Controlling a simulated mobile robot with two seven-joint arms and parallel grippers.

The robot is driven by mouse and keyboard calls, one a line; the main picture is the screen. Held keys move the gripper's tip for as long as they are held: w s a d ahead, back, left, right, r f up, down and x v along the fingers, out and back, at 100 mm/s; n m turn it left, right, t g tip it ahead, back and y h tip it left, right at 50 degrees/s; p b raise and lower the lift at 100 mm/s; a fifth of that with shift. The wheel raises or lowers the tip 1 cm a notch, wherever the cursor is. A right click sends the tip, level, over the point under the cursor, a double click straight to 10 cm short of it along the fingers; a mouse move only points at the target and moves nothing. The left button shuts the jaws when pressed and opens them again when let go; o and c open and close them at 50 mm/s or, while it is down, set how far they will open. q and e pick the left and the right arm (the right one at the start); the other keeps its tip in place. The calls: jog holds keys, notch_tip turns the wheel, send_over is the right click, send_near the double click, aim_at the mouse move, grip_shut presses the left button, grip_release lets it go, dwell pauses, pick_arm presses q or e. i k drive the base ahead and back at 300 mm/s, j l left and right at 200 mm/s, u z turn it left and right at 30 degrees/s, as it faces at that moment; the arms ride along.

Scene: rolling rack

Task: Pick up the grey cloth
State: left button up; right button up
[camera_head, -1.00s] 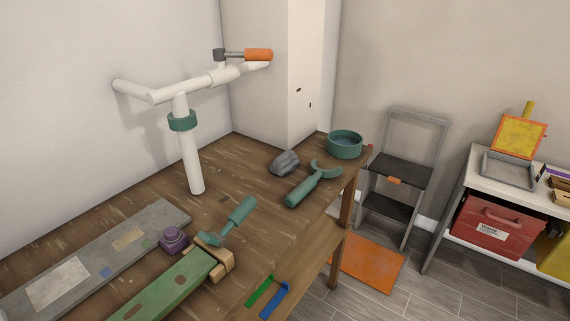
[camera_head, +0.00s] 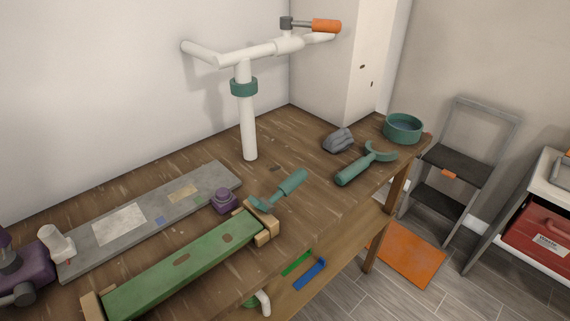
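A crumpled dark grey lump (camera_head: 338,140), which looks like the grey cloth, lies on the wooden workbench (camera_head: 300,149) toward its far right part. It sits left of the green round bowl (camera_head: 403,128) and just behind a green wrench-like tool (camera_head: 366,163). Nothing covers it. Neither of my grippers shows in the head view.
A white pipe stand (camera_head: 248,120) rises from the bench left of the cloth, with an orange-handled hammer (camera_head: 312,25) on top. A green scraper (camera_head: 280,189), purple knob (camera_head: 224,201), grey board (camera_head: 150,220) and green plank (camera_head: 185,265) lie nearer. A step stool (camera_head: 455,165) stands right.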

aim_at(338, 141)
jog(key=i+l+u, duration=0.25)
jog(key=l, duration=0.4)
jog(key=i+l+u, duration=0.1)
jog(key=l, duration=0.3)
jog(key=i, duration=0.1)
